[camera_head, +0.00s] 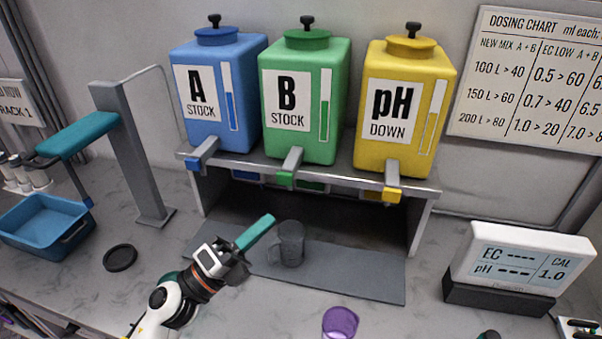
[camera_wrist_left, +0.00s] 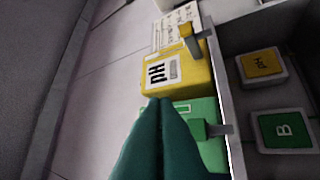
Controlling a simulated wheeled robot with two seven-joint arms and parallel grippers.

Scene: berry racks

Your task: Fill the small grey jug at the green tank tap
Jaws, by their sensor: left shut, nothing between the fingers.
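The small grey jug (camera_head: 291,243) stands upright on the dark grey mat, below the green tank, its handle toward the left. The green tank (camera_head: 302,135), marked B STOCK, sits on the shelf; its tap (camera_head: 287,172) juts out above the jug's area. The tank also shows in the left wrist view (camera_wrist_left: 207,152). My left gripper (camera_head: 270,219) is shut and empty, its teal fingers just left of the jug near rim height in the picture; I cannot tell whether they touch it. The fingers fill the bottom of the left wrist view (camera_wrist_left: 165,101). My right gripper is not in view.
A blue tank (camera_head: 247,70) and a yellow tank (camera_head: 440,75) flank the green one. A purple cup (camera_head: 340,323) stands at the front edge of view. A meter (camera_head: 525,255) is at right. A black disc (camera_head: 120,258) and blue tub (camera_head: 40,238) are at left.

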